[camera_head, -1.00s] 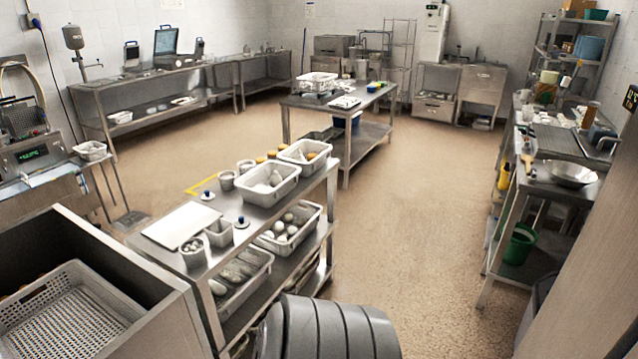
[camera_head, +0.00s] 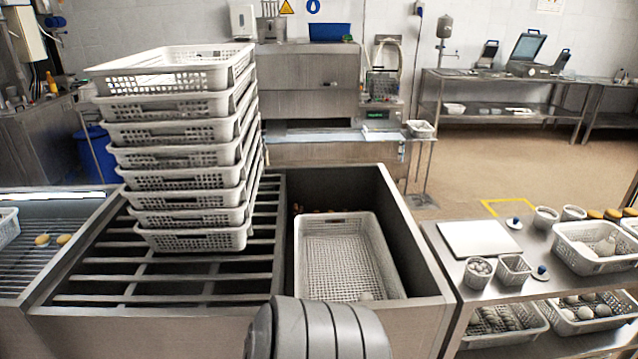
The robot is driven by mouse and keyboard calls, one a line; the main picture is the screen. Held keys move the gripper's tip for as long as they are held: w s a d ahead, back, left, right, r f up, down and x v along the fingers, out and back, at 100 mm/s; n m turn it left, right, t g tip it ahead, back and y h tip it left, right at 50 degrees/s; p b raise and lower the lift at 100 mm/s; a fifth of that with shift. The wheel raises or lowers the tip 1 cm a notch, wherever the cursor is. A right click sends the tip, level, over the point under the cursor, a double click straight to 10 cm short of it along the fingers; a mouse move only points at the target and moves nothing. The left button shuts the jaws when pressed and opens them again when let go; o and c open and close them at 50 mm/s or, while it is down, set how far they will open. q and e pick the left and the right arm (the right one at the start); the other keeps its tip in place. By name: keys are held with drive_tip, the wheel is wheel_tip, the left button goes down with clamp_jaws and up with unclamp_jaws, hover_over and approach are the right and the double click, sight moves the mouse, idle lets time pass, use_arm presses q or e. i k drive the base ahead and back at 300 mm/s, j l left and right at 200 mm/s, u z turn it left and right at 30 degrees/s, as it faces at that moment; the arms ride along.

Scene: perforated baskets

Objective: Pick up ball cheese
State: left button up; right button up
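Neither of my grippers is in view. Pale round balls that may be ball cheese (camera_head: 585,311) lie in a white basket on the lower shelf of the right-hand steel table. Small yellow round pieces (camera_head: 63,239) sit on the slatted surface at the far left. Orange round pieces (camera_head: 597,214) stand at the right edge, on the table top. I cannot tell which of these is the ball cheese.
A tall stack of white perforated baskets (camera_head: 190,157) stands on steel slats (camera_head: 100,273) left of the sink. The right table (camera_head: 505,283) holds a white board (camera_head: 478,239), small cups and white trays. Open floor (camera_head: 490,165) lies behind that table.

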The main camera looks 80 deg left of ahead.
sight(365, 296)
drive_tip(key=u, duration=2.3)
